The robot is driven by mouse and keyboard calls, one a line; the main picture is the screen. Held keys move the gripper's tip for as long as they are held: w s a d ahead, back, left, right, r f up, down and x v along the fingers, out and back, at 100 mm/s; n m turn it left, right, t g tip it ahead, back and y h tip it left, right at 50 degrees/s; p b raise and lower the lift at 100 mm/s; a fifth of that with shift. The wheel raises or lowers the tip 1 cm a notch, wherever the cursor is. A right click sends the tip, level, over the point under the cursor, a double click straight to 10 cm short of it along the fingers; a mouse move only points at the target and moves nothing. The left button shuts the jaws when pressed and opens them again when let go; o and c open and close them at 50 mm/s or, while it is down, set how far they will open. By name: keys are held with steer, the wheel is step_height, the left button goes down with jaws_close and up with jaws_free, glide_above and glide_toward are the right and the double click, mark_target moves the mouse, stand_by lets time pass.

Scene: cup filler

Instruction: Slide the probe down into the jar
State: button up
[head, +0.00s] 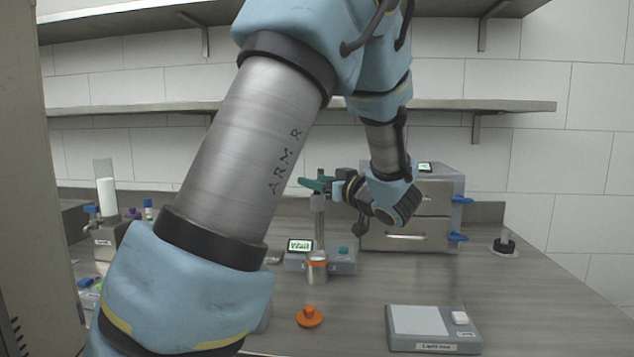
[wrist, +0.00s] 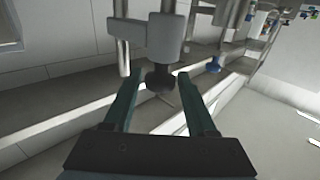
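The jar (head: 317,272), a metal cup with an orange rim, stands upright at the foot of the instrument's metal column (head: 320,228). My gripper (head: 315,184) has green fingers and is at the top of this column. In the wrist view my gripper (wrist: 159,75) is open, its fingers apart on either side of a dark round knob (wrist: 160,78). I cannot tell whether they touch it. The knob sits on a grey block (wrist: 155,38). A thin metal rod (wrist: 123,55), perhaps the probe, hangs from this block. The jar cannot be made out in the wrist view.
The instrument base has a lit display (head: 300,245). An orange lid (head: 309,318) and a scale (head: 418,322) lie in front on the bench. A grey drawer cabinet (head: 405,235) stands behind on the right. Bottles (head: 107,195) stand at the left. A shelf (head: 470,106) runs above.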

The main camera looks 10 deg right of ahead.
jaws_close()
stand_by(1.1)
